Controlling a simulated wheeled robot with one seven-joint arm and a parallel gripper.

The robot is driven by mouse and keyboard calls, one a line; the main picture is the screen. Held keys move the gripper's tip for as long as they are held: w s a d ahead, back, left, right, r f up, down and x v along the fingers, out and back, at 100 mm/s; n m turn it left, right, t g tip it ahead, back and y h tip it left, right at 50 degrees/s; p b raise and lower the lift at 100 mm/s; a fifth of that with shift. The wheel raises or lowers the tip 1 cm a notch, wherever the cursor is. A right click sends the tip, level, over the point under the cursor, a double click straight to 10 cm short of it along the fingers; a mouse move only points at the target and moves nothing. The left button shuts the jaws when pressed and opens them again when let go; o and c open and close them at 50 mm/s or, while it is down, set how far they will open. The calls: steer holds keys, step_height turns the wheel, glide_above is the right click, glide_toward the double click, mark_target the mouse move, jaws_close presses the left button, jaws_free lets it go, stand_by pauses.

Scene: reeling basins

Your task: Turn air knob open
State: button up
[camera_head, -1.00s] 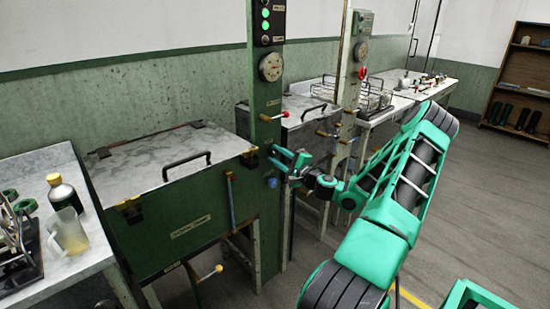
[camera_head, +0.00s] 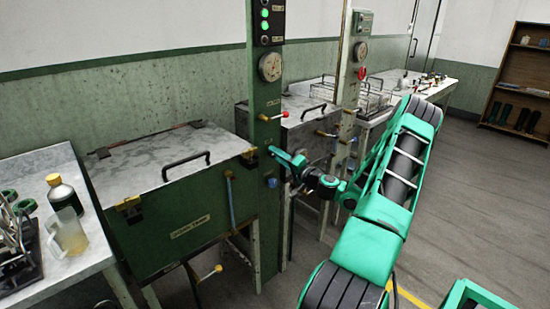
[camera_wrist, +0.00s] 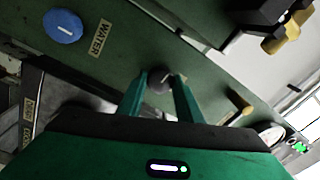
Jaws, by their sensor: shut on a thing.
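A small dark round knob (camera_wrist: 160,80) sits on the green column, between my fingers in the wrist view. It has a pale mark on its face. My gripper (camera_wrist: 160,92) is shut on this knob, one finger at each side. In the head view my gripper (camera_head: 274,152) is at the column's front face, and its fingers hide the knob. A blue knob (camera_head: 271,183) is just below it on the column. In the wrist view this blue knob (camera_wrist: 62,26) is beside a WATER label (camera_wrist: 100,38). No label for the held knob can be read.
A lidded green tank (camera_head: 180,225) stands at left. A second basin (camera_head: 306,135) stands behind. Open floor (camera_head: 480,200) lies at right.

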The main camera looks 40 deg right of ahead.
steer(key=shift+a+f+n, duration=0.15)
steer(key=shift+f+n, duration=0.1)
steer(key=shift+n, duration=0.15)
steer(key=o, duration=1)
steer(key=shift+o, duration=0.2)
steer(key=shift+r, duration=0.1)
steer(key=s, duration=1)
steer(key=shift+s+f, duration=0.35)
steer(key=shift+f, duration=0.1)
